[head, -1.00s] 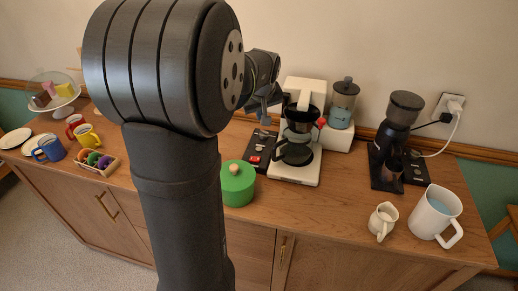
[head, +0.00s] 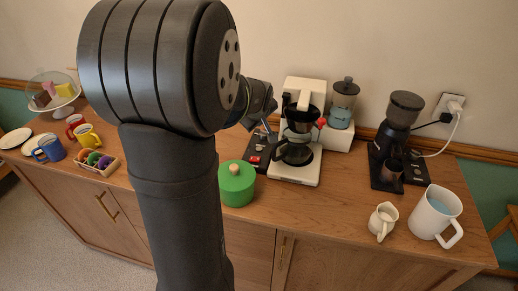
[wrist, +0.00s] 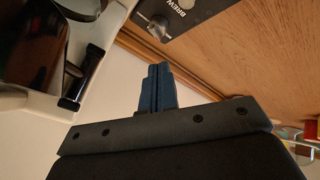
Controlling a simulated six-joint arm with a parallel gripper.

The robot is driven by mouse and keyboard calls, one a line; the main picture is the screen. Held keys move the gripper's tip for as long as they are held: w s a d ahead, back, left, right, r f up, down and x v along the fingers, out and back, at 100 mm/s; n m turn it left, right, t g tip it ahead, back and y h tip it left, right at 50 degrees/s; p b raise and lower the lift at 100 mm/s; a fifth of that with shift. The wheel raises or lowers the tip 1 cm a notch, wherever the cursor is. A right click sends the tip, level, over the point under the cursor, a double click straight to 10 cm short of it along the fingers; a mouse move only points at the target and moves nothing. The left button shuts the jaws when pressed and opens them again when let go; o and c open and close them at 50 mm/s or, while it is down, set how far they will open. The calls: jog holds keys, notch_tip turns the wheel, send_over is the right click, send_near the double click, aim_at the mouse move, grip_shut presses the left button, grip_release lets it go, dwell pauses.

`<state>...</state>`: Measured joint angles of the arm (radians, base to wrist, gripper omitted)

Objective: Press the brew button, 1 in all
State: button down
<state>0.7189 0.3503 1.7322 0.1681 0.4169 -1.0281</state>
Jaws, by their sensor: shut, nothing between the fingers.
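The black control panel (head: 262,145) lies on the wooden counter just left of the coffee maker (head: 304,130), with a red switch (head: 254,160) on its near part. In the wrist view the panel (wrist: 208,14) is cut off by the top edge and bears the word BREW. A pale round button (wrist: 187,3) and a metallic knob (wrist: 158,27) flank the word; I cannot tell which it labels. My gripper (wrist: 158,70) is shut and empty, its tips apart from the knob in the picture. In the head view my gripper (head: 266,128) is above the panel's far end, small and partly unclear.
A green lidded pot (head: 237,186) stands in front of the panel. A small jug (head: 382,220) and large pitcher (head: 436,215) are at front right. The counter between is clear.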

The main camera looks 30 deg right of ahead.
aim_at(259, 150)
jog(key=shift+f, duration=4)
jog(key=shift+f, duration=0.15)
jog(key=shift+f, duration=0.25)
jog(key=shift+f, duration=0.4)
jog(key=shift+r, duration=0.8)
jog(key=shift+r, duration=2.5)
